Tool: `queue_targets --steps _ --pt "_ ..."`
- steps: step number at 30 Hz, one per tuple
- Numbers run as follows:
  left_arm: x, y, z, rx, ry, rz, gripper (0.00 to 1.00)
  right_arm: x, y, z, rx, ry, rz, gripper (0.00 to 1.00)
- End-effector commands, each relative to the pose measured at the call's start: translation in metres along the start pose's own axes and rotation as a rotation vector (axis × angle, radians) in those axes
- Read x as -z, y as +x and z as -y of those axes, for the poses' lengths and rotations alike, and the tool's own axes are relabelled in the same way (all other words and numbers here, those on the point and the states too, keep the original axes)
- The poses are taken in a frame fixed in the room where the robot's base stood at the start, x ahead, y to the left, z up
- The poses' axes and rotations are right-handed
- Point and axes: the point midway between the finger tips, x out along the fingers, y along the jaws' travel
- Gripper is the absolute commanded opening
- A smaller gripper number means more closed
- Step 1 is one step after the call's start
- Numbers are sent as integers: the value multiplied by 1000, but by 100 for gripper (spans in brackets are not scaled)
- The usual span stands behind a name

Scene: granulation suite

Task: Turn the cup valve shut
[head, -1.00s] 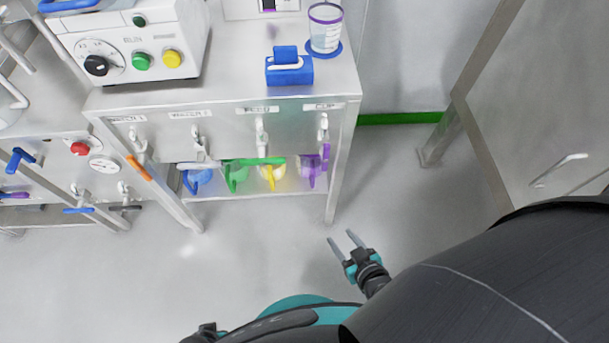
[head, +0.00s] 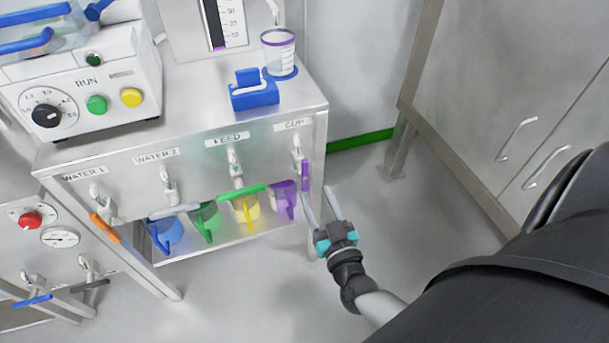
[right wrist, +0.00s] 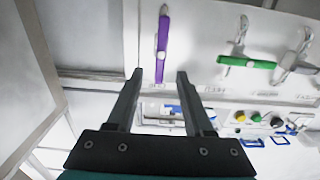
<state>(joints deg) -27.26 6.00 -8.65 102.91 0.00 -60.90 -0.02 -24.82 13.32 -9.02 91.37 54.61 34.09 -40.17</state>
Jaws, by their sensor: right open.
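The cup valve (head: 297,150) is at the right end of the panel, under the CUP label. Its purple handle (head: 305,176) points down, in line with the valve body. In the right wrist view the purple handle (right wrist: 162,45) stands upright in the picture, just beyond the fingertips and roughly centred between them. My right gripper (head: 317,192) is open and empty, its fingers pointing toward the handle; no contact shows. The right wrist view also shows its open fingers (right wrist: 159,76). My left gripper is out of view.
The feed valve's green handle (head: 240,191) lies crosswise to the left. Blue, green, yellow and purple jugs (head: 284,199) stand on the shelf below. A clear cup (head: 278,52) and a blue object (head: 254,92) stand on top. Floor to the right is open.

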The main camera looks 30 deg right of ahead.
Motion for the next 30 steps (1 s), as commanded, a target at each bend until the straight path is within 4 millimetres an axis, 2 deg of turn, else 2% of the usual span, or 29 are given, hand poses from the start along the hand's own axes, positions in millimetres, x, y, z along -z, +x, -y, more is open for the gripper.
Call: queue_targets --steps 1,6,12,18,28,30 --pt "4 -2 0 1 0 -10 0 -1 11 0 0 1 -4 52" --pt "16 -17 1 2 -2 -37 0 -2 42 0 0 0 -2 52" --pt "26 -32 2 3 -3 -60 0 -2 68 0 0 0 0 52" --pt "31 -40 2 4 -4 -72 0 -1 80 0 1 0 1 52" --pt "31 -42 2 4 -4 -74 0 0 82 0 1 -1 2 52" --pt "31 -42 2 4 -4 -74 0 0 82 0 1 -1 1 44"
